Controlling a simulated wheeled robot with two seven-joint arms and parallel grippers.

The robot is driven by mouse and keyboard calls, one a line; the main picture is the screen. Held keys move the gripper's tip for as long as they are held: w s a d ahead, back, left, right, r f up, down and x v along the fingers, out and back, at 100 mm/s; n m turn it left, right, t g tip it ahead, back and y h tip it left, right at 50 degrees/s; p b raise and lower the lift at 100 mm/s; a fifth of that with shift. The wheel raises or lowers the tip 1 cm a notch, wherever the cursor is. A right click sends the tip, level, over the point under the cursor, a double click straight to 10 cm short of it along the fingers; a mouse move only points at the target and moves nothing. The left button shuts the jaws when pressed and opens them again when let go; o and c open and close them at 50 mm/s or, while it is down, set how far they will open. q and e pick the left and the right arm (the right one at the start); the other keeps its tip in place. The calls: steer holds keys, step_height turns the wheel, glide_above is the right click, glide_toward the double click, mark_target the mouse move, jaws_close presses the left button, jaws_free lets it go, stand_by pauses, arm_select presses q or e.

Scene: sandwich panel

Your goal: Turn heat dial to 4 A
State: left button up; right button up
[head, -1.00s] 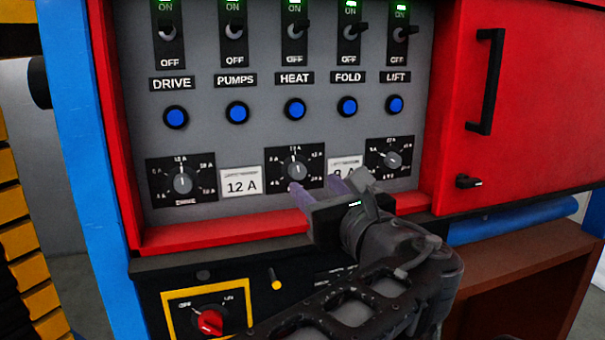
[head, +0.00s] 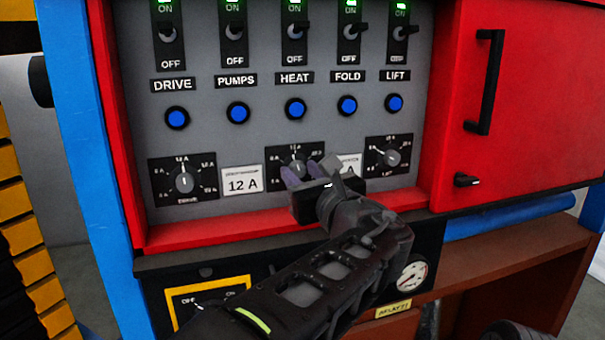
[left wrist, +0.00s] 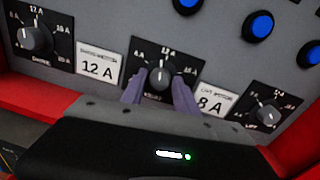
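The heat dial (head: 295,164) is the middle of three dials in the lower row of the grey panel, below the HEAT label. It also shows in the left wrist view (left wrist: 160,77), its pale pointer mark roughly upward; I cannot read an exact value. My left gripper (head: 303,172) is in front of this dial, its two purple fingers apart. In the left wrist view the fingers (left wrist: 159,92) stand on either side of the lower part of the knob, with nothing between them gripped. Contact with the knob cannot be told. My right gripper is not in view.
The drive dial (head: 184,182) and a 12 A plate (head: 242,181) are to the left; the lift dial (head: 389,157) and a partly hidden 8 A plate are to the right. A red ledge (head: 228,229) runs below. A red door (head: 540,100) stands at right.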

arm_select(q)
jaws_close()
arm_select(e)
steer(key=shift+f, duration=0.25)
arm_select(q)
steer(key=n+b, duration=0.4)
steer(key=shift+f, duration=0.2)
steer(key=n+b, duration=0.4)
steer(key=shift+h, duration=0.3)
steer(key=n+b, duration=0.2)
steer(key=n, duration=0.1)
steer(key=shift+n+b, duration=0.3)
steer(key=shift+b, duration=0.1)
steer(key=n+b, duration=0.2)
steer(key=shift+r+n+h, duration=0.1)
steer(key=shift+n+h, duration=0.2)
steer(key=n+b, duration=0.2)
steer(key=n, duration=0.1)
steer(key=shift+r+n+h+b, duration=0.15)
steer(key=shift+n+b, duration=0.2)
steer(key=shift+n, duration=0.4)
steer(key=shift+n+h+b, duration=0.15)
steer(key=shift+n+b, duration=0.2)
steer(key=shift+n, duration=0.4)
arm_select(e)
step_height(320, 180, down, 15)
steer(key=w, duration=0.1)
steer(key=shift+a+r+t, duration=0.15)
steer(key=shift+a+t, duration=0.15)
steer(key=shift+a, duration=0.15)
